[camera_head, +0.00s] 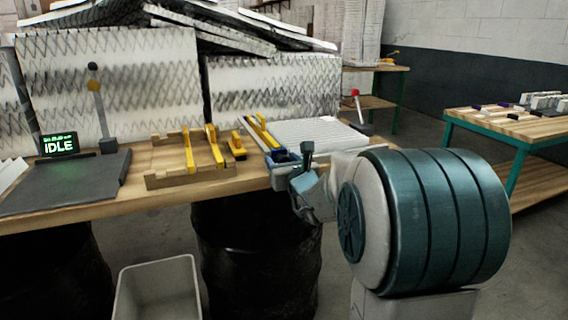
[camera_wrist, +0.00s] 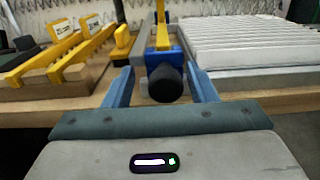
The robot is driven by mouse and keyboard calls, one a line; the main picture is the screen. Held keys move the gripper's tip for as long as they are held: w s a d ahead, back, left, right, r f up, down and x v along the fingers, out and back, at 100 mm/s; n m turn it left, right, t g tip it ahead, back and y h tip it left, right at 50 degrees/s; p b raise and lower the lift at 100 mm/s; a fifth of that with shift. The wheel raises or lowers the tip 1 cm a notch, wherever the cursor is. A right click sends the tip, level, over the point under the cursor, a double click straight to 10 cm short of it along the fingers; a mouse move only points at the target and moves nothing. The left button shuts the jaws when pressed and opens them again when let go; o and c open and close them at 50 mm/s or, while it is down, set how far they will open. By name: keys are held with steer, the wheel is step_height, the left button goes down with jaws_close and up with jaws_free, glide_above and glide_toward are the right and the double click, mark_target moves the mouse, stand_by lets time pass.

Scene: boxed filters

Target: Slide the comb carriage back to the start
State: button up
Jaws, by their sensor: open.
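The comb carriage (camera_wrist: 162,57) is a blue block with a yellow upright bar and a dark round knob (camera_wrist: 167,84) facing me. It sits at the left end of the pleated white filter (camera_wrist: 250,40) in the wrist view. In the head view, the blue carriage (camera_head: 283,157) is at the bench's front edge, partly hidden by my arm. My gripper (camera_wrist: 160,82) is open, with one blue finger on each side of the knob. I cannot tell whether either finger touches it. My gripper also shows in the head view (camera_head: 296,170).
A wooden rack (camera_head: 165,178) with yellow pieces stands left of the carriage. A dark mat (camera_head: 65,185) and a screen reading IDLE (camera_head: 59,145) are at the bench's left. A grey bin (camera_head: 158,285) and black drums (camera_head: 255,250) are below. Another table (camera_head: 525,128) stands at the right.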

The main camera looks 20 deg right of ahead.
steer(key=s, duration=1.3)
steer(key=shift+s+d+p, duration=0.15)
steer(key=shift+s+p, duration=0.2)
steer(key=shift+s, duration=0.05)
steer(key=s+a+r+n+g+y+p, duration=0.1)
steer(key=s+a+n+g+y+p, duration=0.35)
steer(key=a+n, duration=0.55)
steer(key=s+a+r+n+g+y+p, duration=0.1)
steer(key=s+a+n+g+y+p, duration=0.2)
steer(key=s+a+n+g+p, duration=0.6)
steer(key=s+d+r+n+g+h+p, duration=0.1)
steer(key=d+n+h, duration=0.3)
steer(key=n, duration=0.4)
steer(key=s+d+r+n+h+p, duration=0.2)
steer(key=s+d+n+h+p, duration=0.2)
steer(key=n, duration=0.4)
steer(key=shift+s+d+g+p, duration=0.35)
steer(key=shift+d, duration=0.5)
